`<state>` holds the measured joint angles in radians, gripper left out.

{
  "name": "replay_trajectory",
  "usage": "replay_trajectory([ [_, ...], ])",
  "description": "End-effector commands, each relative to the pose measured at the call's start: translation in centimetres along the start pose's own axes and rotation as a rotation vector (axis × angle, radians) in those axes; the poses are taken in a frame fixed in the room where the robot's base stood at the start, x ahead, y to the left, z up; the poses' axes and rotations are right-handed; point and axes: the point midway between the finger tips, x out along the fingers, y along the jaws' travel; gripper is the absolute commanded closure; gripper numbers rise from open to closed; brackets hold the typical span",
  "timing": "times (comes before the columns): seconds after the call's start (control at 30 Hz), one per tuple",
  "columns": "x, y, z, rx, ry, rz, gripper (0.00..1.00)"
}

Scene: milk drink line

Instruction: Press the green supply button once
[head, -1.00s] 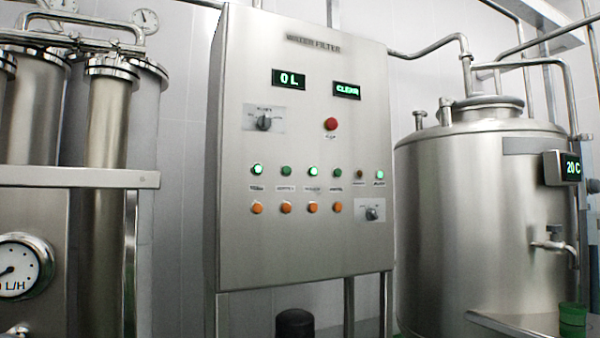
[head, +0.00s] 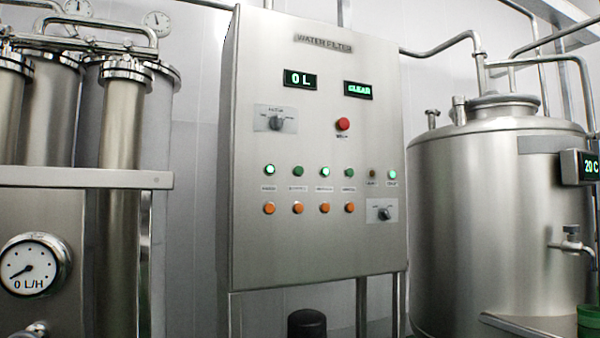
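The steel control panel (head: 315,248), headed WATER FILTER, stands upright in the middle of the head view. Its upper row holds green buttons or lamps: a lit one (head: 270,170), a dimmer one (head: 298,171), a lit one (head: 324,171), a dimmer one (head: 349,172) and a lit one (head: 392,174) at the right end. The small labels under them are too blurred to tell which is supply. My gripper is not in view.
Below are several orange buttons (head: 298,208) and a selector (head: 384,213). Above are a red button (head: 343,124), a rotary switch (head: 276,123) and displays reading 0 L (head: 300,79) and CLEAR (head: 358,89). Filter columns (head: 122,120) stand left, a steel tank (head: 490,220) right.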

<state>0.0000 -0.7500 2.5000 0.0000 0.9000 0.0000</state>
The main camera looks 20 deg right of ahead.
Motion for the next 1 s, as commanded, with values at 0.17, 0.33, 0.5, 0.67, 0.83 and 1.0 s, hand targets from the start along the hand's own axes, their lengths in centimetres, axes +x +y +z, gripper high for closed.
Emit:
replay_trajectory([
  [0.17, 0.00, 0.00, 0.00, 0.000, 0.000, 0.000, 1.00],
  [0.33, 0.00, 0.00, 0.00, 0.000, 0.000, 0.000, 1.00],
  [0.5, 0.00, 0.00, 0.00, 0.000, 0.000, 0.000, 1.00],
  [0.67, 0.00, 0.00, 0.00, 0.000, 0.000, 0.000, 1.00],
  [0.83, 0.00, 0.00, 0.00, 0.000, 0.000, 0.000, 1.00],
  [1.0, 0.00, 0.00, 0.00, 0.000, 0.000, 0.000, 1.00],
])
